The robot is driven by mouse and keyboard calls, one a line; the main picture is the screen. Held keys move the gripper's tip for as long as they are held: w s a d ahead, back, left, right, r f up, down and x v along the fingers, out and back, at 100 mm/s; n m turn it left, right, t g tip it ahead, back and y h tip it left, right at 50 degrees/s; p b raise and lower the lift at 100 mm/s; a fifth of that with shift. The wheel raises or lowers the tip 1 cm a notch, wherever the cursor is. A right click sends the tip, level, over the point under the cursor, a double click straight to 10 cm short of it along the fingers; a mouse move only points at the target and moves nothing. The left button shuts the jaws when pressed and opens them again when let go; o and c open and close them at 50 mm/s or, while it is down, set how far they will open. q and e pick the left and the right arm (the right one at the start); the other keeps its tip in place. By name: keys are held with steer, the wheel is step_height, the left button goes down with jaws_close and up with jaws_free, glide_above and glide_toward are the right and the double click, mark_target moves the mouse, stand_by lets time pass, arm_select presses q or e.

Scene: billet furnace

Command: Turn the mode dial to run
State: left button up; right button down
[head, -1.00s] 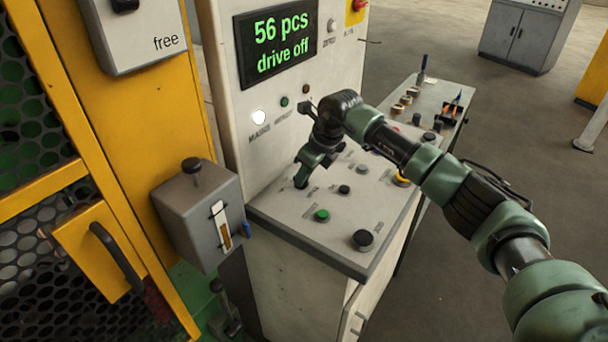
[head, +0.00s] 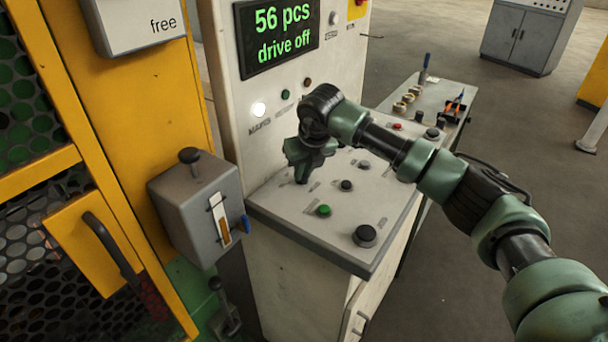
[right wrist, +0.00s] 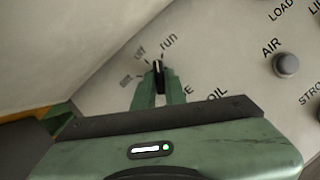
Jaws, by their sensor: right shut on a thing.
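The mode dial (right wrist: 158,74) is a small black knob with a pale pointer line, seen in the right wrist view. Labels around it read "off" and "run", and one at the left is too blurred to read. The pointer line stands between "off" and "run", seemingly nearer "run". My right gripper (right wrist: 159,88) is shut on the dial, one green finger on each side. In the head view my right gripper (head: 302,178) reaches down to the back left of the desk panel, and its fingers mostly hide the dial. My left gripper is not in view.
The sloped desk panel (head: 290,229) carries a green button (head: 323,210) and several black knobs near the gripper. Behind it a display (head: 277,36) reads "56 pcs drive off". A grey lever box (head: 185,212) stands close at the left.

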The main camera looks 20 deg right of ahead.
steer(key=shift+a+m+h+b, duration=0.1)
steer(key=shift+m+h+b, duration=0.45)
steer(key=shift+m, duration=0.65)
steer(key=c, duration=1.5)
jaws_free()
steer(key=shift+o, duration=0.2)
steer(key=shift+r, duration=0.15)
steer(key=b+v, duration=0.1)
steer(key=v, duration=0.6)
steer(key=shift+r+b, duration=0.25)
steer(key=shift+b, duration=0.15)
steer(key=shift+s+f, duration=0.1)
steer(key=shift+s, duration=0.15)
